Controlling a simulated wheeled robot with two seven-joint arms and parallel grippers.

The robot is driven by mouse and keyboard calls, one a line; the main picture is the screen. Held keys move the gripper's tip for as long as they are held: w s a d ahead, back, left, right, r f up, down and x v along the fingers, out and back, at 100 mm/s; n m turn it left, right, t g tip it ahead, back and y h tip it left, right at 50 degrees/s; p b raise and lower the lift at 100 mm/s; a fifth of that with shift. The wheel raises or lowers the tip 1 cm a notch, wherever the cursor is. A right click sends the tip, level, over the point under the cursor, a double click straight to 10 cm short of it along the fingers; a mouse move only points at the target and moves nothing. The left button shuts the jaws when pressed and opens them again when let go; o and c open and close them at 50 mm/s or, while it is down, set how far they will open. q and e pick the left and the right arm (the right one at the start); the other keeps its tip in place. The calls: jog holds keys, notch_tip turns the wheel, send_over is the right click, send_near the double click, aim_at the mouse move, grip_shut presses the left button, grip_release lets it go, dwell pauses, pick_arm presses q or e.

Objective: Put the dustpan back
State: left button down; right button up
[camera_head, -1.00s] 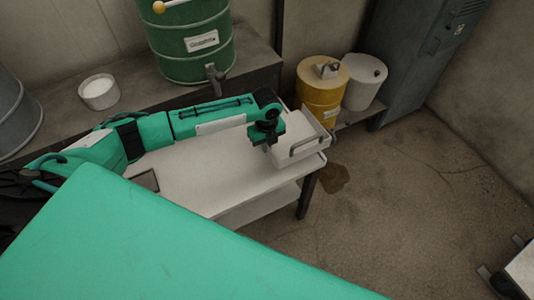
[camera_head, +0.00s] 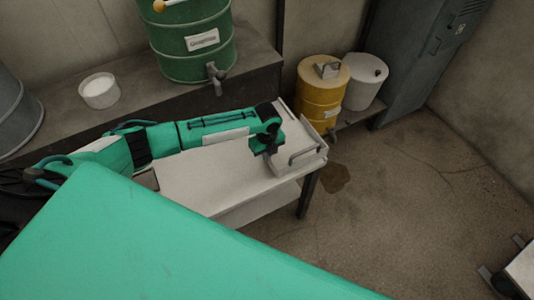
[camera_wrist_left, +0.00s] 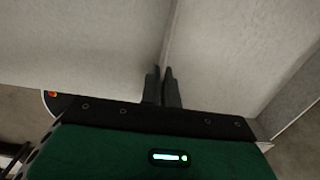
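The dustpan (camera_head: 300,138), a pale grey, box-like pan with a bar handle on its right front side, is at the right end of the white table (camera_head: 205,178). My left gripper (camera_head: 268,148) is at its left side, pointing down. In the left wrist view my left gripper (camera_wrist_left: 164,82) has its two dark fingers close together, with a thin pale wall of the dustpan (camera_wrist_left: 167,45) between them. Whether the dustpan's underside rests fully on the table is hidden. My right gripper is not in view.
A yellow drum (camera_head: 322,92) and a white drum (camera_head: 366,80) stand behind the table's right end. A green barrel (camera_head: 190,40) with a tap and a white bowl (camera_head: 99,91) stand on the back ledge. Floor at right is mostly clear.

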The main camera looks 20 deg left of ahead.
pick_arm(q)
jog(key=c, duration=1.6)
grip_release()
jog(key=shift+c, duration=0.2)
jog(key=shift+r, duration=0.2)
notch_tip(320, 180, up, 12)
jog(key=shift+r, duration=0.2)
